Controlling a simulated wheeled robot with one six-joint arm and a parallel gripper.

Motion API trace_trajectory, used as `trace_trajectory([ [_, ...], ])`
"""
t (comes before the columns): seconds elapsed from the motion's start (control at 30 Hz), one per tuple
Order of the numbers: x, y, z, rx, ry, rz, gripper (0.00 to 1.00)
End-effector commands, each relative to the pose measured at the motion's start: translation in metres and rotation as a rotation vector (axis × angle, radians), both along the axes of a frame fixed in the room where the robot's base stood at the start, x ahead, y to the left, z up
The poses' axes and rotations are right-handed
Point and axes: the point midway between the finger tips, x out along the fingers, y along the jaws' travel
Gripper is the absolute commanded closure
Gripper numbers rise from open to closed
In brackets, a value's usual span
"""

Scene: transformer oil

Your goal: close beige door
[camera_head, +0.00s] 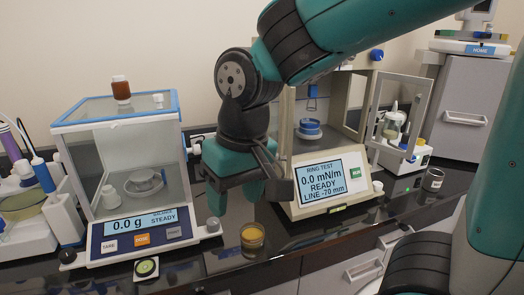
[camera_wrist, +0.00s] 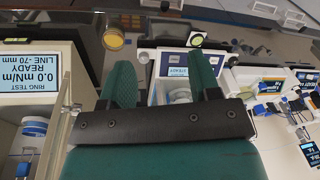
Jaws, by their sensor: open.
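The beige-framed door (camera_head: 427,92) with a clear pane stands swung open at the right side of the ring test instrument (camera_head: 335,178). The instrument's front is open, and a blue ring part and a dish show inside. Its screen also shows at the left of the wrist view (camera_wrist: 34,75). My gripper (camera_head: 234,196) is open and empty, fingers pointing down, between the balance and the instrument. It is well left of the door and not touching it. In the wrist view its two green fingers (camera_wrist: 168,62) are apart with nothing between them. My arm hides part of the instrument's top and left.
A glass-sided balance (camera_head: 125,165) stands at the left with a brown bottle on top. A small cup of yellow liquid (camera_head: 252,238) sits on the black counter below my gripper.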

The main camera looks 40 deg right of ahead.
Motion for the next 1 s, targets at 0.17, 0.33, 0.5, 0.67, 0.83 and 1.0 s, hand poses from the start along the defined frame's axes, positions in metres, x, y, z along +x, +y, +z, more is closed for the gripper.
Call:
trace_trajectory([
  [0.17, 0.094, -0.061, 0.054, -0.198, -0.053, -0.849, 0.43],
  [0.33, 0.134, -0.096, 0.094, -0.266, -0.166, -1.624, 0.43],
  [0.5, 0.145, -0.104, 0.112, -0.254, -0.259, -2.131, 0.43],
  [0.67, 0.146, -0.106, 0.113, -0.242, -0.297, -2.318, 0.43],
  [0.83, 0.143, -0.116, 0.092, -0.243, -0.3, -2.335, 0.43],
  [1.0, 0.14, -0.132, 0.058, -0.245, -0.297, -2.333, 0.43],
])
